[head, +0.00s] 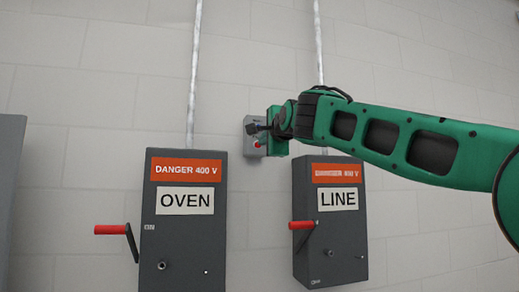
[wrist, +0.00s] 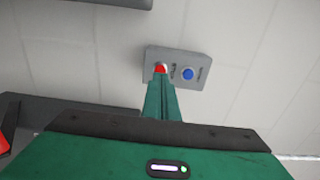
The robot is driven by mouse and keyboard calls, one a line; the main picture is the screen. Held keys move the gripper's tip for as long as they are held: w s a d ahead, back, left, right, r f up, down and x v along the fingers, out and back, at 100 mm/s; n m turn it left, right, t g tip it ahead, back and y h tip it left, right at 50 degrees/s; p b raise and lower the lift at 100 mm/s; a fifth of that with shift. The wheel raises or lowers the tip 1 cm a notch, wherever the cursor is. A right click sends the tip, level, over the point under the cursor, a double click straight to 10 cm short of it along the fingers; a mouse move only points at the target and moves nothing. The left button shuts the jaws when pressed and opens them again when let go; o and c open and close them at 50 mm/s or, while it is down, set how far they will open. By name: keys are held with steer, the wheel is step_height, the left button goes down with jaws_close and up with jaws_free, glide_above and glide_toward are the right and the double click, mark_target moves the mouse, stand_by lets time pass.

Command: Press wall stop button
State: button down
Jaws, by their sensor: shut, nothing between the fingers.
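The wall button box (head: 254,128) is a small grey plate on the wall, above and between the two dark switch boxes. Its red button (head: 257,143) shows at the lower part in the head view. In the wrist view the grey plate (wrist: 205,62) carries the red button (wrist: 160,68) at left and a blue button (wrist: 188,73) at right. My gripper (wrist: 161,82) is shut and empty, its fingertips at the red button and overlapping its lower edge. I cannot tell whether they touch it. In the head view my gripper (head: 262,131) covers part of the plate.
The OVEN box (head: 184,250) and the LINE box (head: 331,240) stand on the wall below, each with a red-handled lever at its left side. Vertical conduits run up the wall above them. A grey cabinet edge (head: 9,180) is at far left.

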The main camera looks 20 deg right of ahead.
steer(key=s, duration=0.7)
steer(key=shift+s+d+r, duration=0.2)
steer(key=shift+s+r, duration=0.05)
steer(key=shift+s, duration=0.05)
stand_by(0.4)
steer(key=s+d+f+n+g+h, duration=0.1)
steer(key=s+d+f+n+g, duration=0.15)
steer(key=d+f, duration=0.65)
steer(key=s+d+f+n+g+h, duration=0.15)
steer(key=s+f+g, duration=0.25)
steer(key=f, duration=1)
steer(key=s+d+f+n+g, duration=0.25)
steer(key=d+f, duration=0.35)
steer(key=f, duration=0.6)
steer(key=s+d+f+n+g+y, duration=0.1)
steer(key=s+f+n+g, duration=0.4)
steer(key=s+f, duration=2.1)
steer(key=s+g+y, duration=0.1)
steer(key=s+g, duration=0.3)
steer(key=shift+f+y, duration=0.25)
steer(key=shift+y, duration=0.1)
steer(key=shift+d, duration=0.1)
